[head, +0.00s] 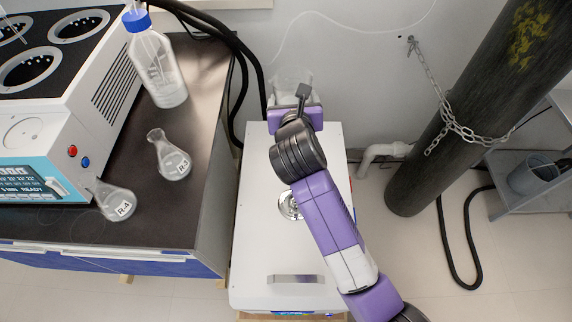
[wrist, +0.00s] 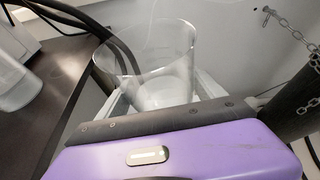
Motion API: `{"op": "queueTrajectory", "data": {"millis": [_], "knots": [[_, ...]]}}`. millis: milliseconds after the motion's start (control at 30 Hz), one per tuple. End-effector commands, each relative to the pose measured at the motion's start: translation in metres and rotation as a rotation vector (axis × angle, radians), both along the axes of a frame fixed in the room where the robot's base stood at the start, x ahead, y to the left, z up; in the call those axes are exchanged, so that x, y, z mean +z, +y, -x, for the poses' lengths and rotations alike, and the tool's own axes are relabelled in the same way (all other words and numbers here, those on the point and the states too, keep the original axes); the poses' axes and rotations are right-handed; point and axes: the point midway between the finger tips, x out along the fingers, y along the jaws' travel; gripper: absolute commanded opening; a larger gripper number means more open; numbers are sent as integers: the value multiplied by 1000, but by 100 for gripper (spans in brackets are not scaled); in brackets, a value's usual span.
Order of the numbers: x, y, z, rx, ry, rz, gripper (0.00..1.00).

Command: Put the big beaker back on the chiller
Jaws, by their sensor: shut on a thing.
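The big beaker (wrist: 157,75) is clear glass and stands out in the wrist view, just beyond the purple body of my gripper. My gripper (wrist: 158,101) is shut on it, with a pale finger on each side of the glass. In the head view the beaker (head: 292,82) shows only faintly above my gripper (head: 293,98), at the far end of the white chiller (head: 262,240). The beaker looks roughly upright. My arm covers part of the chiller top, including part of a round metal fitting (head: 289,206). Whether the beaker's base touches anything is hidden.
A dark bench (head: 200,120) at left holds flasks R-A (head: 117,203) and R-3 (head: 174,163), a blue-capped bottle (head: 160,68) and the distiller (head: 65,115). Black hoses (head: 245,60) run behind the chiller. A chained dark cylinder (head: 470,110) stands right.

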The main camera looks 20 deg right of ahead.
Motion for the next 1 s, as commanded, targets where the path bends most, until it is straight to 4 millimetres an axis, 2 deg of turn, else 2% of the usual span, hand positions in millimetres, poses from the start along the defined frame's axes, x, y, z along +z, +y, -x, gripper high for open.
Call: {"op": "queueTrajectory", "data": {"millis": [300, 433, 1000], "knots": [[6, 15, -9, -44, -30, -67, 9], [-3, 16, -9, -49, -28, -71, 9], [-129, 16, -9, -46, -28, -70, 9]]}}
